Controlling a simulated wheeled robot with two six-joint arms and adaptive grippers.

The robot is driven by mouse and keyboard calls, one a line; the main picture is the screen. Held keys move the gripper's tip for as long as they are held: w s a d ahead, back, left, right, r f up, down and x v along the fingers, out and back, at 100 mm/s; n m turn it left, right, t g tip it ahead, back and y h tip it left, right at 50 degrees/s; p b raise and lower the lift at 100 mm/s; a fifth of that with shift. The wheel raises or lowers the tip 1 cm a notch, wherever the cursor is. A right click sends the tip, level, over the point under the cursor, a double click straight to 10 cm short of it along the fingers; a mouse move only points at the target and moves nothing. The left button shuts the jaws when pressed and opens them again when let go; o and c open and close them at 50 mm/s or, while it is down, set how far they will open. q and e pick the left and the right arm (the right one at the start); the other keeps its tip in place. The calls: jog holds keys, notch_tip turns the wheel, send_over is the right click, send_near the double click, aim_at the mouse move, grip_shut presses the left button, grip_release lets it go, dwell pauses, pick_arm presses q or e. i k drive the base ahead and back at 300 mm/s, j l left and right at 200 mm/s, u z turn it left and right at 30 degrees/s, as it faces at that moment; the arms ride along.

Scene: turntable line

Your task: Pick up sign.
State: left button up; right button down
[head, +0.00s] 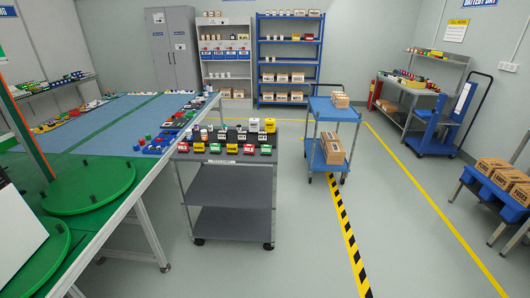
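Neither of my grippers is in view. Several signs show on the walls, and I cannot tell which one the task means. A small white sign (508,66) is on the right wall. A white label (221,162) is on the front edge of the grey cart's top. No loose sign can be made out.
A grey cart (232,194) bearing several small coloured items stands at centre. A blue cart (332,112) holds boxes. Blue shelves (289,49) stand behind. The right-hand floor (400,220) is mostly clear.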

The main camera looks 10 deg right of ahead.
aim_at(250, 150)
jog(key=i+l+u, duration=0.15)
jog(key=i, duration=0.4)
jog(key=i+l+u, duration=0.15)
jog(key=i+l, duration=0.25)
jog(key=i, duration=0.1)
